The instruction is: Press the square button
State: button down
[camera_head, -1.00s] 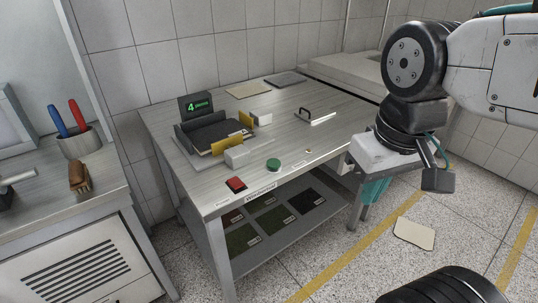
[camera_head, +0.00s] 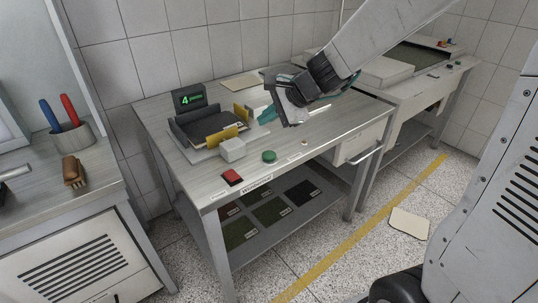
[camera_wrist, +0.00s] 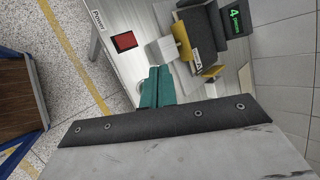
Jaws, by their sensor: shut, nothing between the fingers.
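The square red button (camera_head: 232,177) sits at the front left corner of the metal table (camera_head: 168,160). It also shows in the wrist view (camera_wrist: 125,41), above and left of the fingers, with a label beside it. My gripper (camera_head: 267,116) is over the table, to the right of and farther back than the red button, and apart from it. Its teal fingers are together and empty in the wrist view (camera_wrist: 157,86). A round green button (camera_head: 269,156) is to the right of the red one; I cannot make it out in the wrist view.
A device with a black tray (camera_head: 208,128), yellow plates and a white block (camera_head: 232,149) stands behind the buttons. A small display (camera_head: 188,99) reads 4 in green. A side table with a pen cup (camera_head: 72,139) is at the left.

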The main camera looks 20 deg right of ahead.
aim_at(272, 156)
jog(key=w+d+f+m+t+h, duration=0.1)
jog(key=w+d+f+m, duration=0.3)
jog(key=w+f+m, duration=0.1)
jog(key=shift+w+f+m+h, duration=0.4)
jog(key=shift+w+m, duration=0.2)
jog(key=shift+w, duration=0.5)
jog(key=shift+f, duration=4.35)
jog(key=shift+f, duration=0.4)
jog(key=shift+f, duration=0.5)
jog(key=shift+r, duration=0.95)
